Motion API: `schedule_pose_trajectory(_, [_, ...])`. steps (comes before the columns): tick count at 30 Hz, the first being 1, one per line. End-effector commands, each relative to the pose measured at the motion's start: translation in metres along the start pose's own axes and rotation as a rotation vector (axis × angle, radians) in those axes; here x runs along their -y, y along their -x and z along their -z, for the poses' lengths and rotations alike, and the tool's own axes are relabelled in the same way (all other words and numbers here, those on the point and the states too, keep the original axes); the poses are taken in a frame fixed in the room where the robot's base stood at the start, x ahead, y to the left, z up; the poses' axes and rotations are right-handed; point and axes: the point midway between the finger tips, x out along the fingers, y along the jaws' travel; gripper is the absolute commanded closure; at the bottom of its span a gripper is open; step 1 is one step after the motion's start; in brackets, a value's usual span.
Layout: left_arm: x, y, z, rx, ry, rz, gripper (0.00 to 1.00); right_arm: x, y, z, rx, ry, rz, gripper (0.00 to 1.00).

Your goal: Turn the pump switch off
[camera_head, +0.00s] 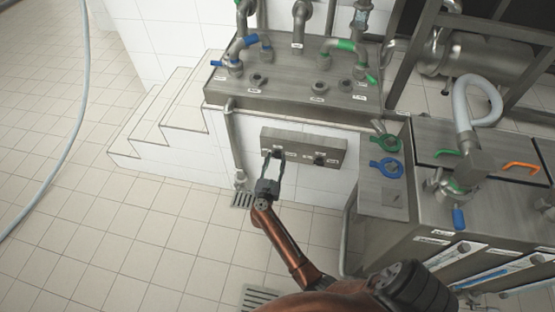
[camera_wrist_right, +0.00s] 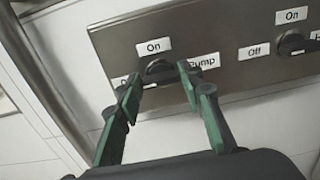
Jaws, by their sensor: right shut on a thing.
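The pump switch (camera_wrist_right: 158,69) is a dark rotary knob on a grey metal panel (camera_head: 330,145), with an "On" label above it and a "Pump" label to its right. The label on its left is mostly hidden by a finger. My right gripper (camera_wrist_right: 159,79) has its green-padded fingers on either side of this knob and is shut on it. I cannot tell exactly which way the knob points. In the head view the right gripper (camera_head: 273,160) reaches up to the left end of the panel. My left gripper is not in view.
A second dark knob (camera_wrist_right: 292,43) with "On" and "Off" labels sits to the right on the panel. Above is a metal counter (camera_head: 285,97) with pipes and coloured valves. White tiled steps (camera_head: 160,110) stand left. A metal machine (camera_head: 430,205) stands right. Floor is open at left.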

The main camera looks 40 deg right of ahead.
Motion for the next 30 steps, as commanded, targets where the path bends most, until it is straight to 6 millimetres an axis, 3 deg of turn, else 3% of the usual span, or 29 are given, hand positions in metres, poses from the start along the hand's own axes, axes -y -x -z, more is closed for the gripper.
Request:
schedule_pose_trajectory(3, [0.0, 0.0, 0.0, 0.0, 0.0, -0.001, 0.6, -0.001, 0.0, -0.001, 0.002, 0.002, -0.003, 0.9])
schedule_pose_trajectory(4, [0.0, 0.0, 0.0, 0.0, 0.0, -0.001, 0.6, -0.001, 0.0, -0.001, 0.002, 0.002, -0.003, 0.64])
schedule_pose_trajectory(11, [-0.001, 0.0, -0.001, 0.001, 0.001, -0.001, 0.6, -0.001, 0.0, -0.001, 0.002, 0.001, -0.002, 0.48])
schedule_pose_trajectory(22, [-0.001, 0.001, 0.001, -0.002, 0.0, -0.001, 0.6, 0.0, 0.0, -0.006, 0.002, -0.002, 0.0, 0.48])
schedule_pose_trajectory(30, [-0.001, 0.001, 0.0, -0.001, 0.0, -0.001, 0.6, 0.001, 0.0, -0.053, 0.002, -0.007, 0.0, 0.48])
